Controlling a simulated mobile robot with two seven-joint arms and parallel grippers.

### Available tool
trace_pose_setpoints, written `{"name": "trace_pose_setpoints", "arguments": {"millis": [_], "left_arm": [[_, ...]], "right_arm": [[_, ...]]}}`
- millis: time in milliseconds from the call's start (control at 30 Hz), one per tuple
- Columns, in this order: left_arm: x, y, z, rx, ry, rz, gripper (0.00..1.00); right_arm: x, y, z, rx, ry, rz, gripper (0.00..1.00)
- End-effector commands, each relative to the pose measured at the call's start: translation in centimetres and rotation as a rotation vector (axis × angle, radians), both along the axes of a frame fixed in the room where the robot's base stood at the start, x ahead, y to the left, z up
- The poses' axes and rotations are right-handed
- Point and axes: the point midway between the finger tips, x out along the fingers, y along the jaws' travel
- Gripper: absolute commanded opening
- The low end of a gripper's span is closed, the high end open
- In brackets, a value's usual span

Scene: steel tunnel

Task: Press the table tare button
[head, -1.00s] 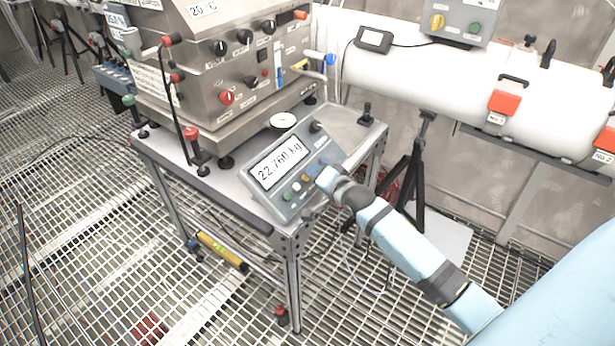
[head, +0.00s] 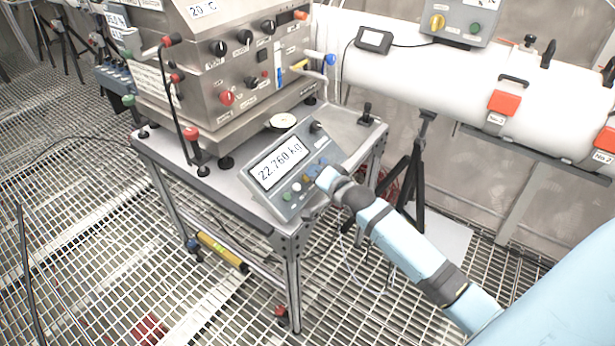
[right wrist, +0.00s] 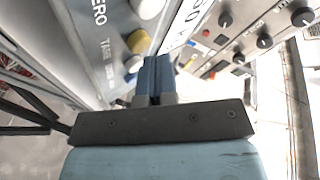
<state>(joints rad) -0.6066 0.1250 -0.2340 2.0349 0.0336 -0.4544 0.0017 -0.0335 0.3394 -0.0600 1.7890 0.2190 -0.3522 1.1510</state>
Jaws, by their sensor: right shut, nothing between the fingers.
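The grey table console (head: 292,172) has a display reading 22.760 kg and a row of coloured buttons below it. A green button, a white button (head: 297,186) and a yellow button show in the head view. In the right wrist view, the yellow button (right wrist: 139,41) sits by a label that seems to read TARE, with ZERO printed further up. My right gripper (head: 314,169) is shut and empty, its blue fingertips (right wrist: 158,62) over the button row, close beside the yellow button. I cannot tell whether they touch the panel. My left gripper is out of view.
The console stands on a metal table (head: 240,190) at its front corner. A steel instrument box (head: 215,75) fills the back of the table, and a small round dish (head: 283,121) sits behind the console. A white pipe (head: 450,80) runs along the right wall.

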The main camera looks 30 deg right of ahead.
Motion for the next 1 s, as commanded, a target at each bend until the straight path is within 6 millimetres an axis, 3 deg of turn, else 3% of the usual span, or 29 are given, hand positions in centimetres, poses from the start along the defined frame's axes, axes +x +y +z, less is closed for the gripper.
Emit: {"name": "trace_pose_setpoints", "arguments": {"millis": [1000], "left_arm": [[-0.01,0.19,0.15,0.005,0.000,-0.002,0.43]], "right_arm": [[0.49,0.22,-0.75,0.000,0.000,0.000,0.00]]}}
